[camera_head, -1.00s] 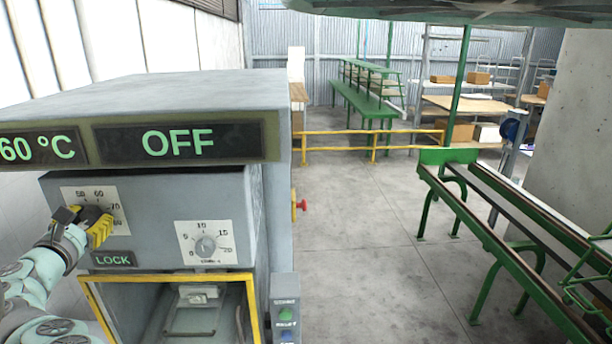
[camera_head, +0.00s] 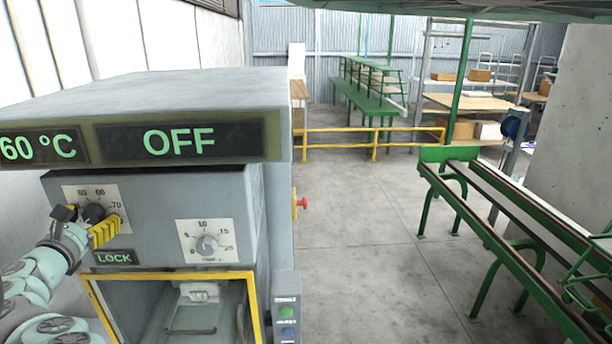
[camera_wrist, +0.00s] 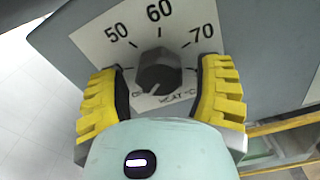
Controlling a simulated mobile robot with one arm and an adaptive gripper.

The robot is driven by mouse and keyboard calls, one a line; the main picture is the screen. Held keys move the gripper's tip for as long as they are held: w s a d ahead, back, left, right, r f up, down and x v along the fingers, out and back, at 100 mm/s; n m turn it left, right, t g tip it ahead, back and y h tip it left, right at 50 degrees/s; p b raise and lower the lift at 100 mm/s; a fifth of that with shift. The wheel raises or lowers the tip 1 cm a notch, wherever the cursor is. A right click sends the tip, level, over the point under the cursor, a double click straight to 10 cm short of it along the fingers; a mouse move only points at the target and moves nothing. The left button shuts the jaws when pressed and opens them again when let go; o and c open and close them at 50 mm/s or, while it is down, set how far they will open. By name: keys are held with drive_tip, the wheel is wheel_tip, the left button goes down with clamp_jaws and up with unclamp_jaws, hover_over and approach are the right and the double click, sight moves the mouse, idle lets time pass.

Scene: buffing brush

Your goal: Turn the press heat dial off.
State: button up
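The heat dial (camera_head: 94,212) is a dark round knob on a white scale plate at the left of the machine's grey panel. In the wrist view the knob (camera_wrist: 159,72) sits below the marks 50, 60 and 70. Its white pointer line points down and left, toward the partly hidden OFF mark. My gripper (camera_head: 84,224) is in front of the dial. In the wrist view its yellow fingers (camera_wrist: 162,90) are spread on both sides of the knob, with gaps, not touching it.
The display (camera_head: 180,140) above reads 60 °C and OFF. A timer dial (camera_head: 207,245) is to the right, and a LOCK label (camera_head: 114,257) is below. A yellow-framed opening (camera_head: 170,276) lies beneath. A red button (camera_head: 303,203) sticks out of the side.

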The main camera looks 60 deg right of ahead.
drive_tip(key=shift+o, duration=0.3)
drive_tip(key=shift+s, duration=0.1)
drive_tip(key=shift+s+a+r, duration=0.1)
drive_tip(key=shift+s+a, duration=0.2)
drive_tip(key=shift+a, duration=0.2)
drive_tip(key=v, duration=1)
drive_tip(key=shift+s+a, duration=0.25)
drive_tip(key=shift+a, duration=0.05)
